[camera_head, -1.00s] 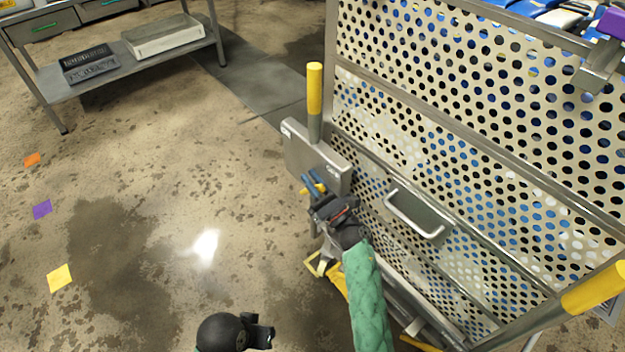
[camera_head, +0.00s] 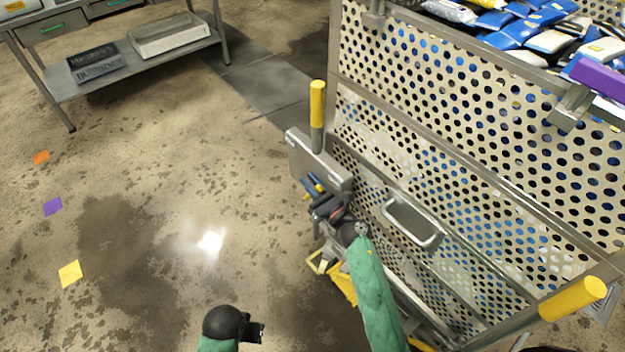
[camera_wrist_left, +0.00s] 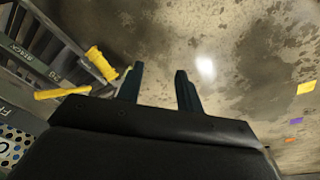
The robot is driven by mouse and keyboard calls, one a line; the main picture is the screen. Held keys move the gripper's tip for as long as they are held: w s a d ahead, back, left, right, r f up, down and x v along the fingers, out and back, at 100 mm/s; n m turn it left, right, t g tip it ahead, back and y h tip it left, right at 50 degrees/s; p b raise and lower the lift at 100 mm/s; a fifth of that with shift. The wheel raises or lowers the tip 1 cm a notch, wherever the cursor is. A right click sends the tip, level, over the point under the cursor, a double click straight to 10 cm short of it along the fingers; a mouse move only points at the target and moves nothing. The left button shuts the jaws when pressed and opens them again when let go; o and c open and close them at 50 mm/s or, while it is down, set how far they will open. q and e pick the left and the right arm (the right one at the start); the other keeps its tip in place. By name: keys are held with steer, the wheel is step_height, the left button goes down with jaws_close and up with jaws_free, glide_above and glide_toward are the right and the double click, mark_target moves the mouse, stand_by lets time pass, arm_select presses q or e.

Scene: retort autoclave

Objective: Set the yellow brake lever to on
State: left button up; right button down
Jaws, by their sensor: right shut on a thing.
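The yellow brake lever (camera_head: 307,197) shows only as small yellow bits at the fingers of my right gripper (camera_head: 314,187), below the grey metal box (camera_head: 318,162) on the cart's near left corner. My right gripper is shut on the lever, and its blue-tipped fingers hide most of it. Whether the lever is at on cannot be read. My left gripper (camera_head: 256,332) is low at the bottom of the head view, over the floor and apart from the cart. In the left wrist view (camera_wrist_left: 158,88) its two fingers are apart with nothing between them.
The perforated cart (camera_head: 450,130) fills the right side, with an upright yellow handle (camera_head: 317,102), another yellow handle (camera_head: 572,298) and a grey pull handle (camera_head: 412,222). Blue and white pouches (camera_head: 545,40) lie inside. A shelved bench (camera_head: 130,68) stands back left. Floor between is open.

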steer(key=shift+w+a+g+p, duration=0.2)
steer(key=shift+g+p, duration=0.2)
steer(key=shift+p, duration=0.7)
arm_select(q)
step_height(320, 180, down, 11)
steer(key=shift+s+a+r, duration=0.2)
steer(key=shift+s+a, duration=0.05)
steer(key=shift+a, duration=0.1)
arm_select(e)
steer(key=c, duration=1.7)
jaws_free()
